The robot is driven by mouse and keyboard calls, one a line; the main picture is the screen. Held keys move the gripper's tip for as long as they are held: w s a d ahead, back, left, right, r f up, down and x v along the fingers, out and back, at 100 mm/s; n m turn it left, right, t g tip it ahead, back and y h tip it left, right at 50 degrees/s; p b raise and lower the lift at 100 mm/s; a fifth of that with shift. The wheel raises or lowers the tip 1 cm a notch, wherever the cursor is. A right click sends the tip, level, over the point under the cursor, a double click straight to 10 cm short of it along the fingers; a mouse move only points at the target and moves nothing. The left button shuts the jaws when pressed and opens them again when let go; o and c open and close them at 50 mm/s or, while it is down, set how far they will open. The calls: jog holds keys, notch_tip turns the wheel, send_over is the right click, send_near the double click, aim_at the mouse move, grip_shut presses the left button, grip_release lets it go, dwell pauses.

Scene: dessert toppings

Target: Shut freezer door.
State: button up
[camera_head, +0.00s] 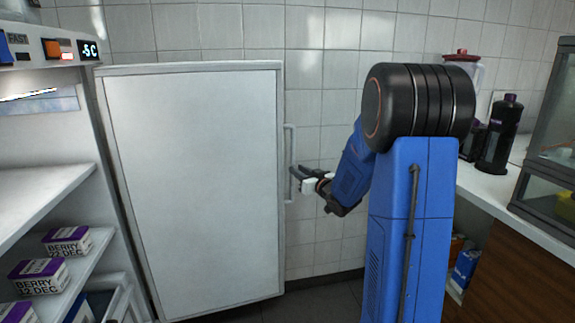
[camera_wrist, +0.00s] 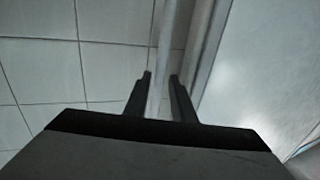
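The freezer door (camera_head: 195,190) is a large pale panel in the head view, swung wide open from its left side. A slim vertical handle (camera_head: 289,142) runs along its right edge. My gripper (camera_head: 293,172) is at the handle's lower half. In the wrist view the handle bar (camera_wrist: 163,65) passes between the two dark fingers of my gripper (camera_wrist: 160,77). The fingers stand apart with a narrow gap visible beside the bar. The door's face (camera_wrist: 265,70) is at the right there. Whether a finger touches the bar is unclear.
The open freezer (camera_head: 50,185) at left holds berry boxes (camera_head: 40,275) on a lower shelf. A white tiled wall (camera_head: 325,60) stands behind the door. A counter (camera_head: 495,187) with a dark bottle (camera_head: 499,135) and a blender (camera_head: 462,70) is at right.

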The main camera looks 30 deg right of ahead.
jog(key=w, duration=0.8)
jog(key=shift+w+a, duration=0.2)
jog(key=shift+w, duration=0.2)
grip_shut()
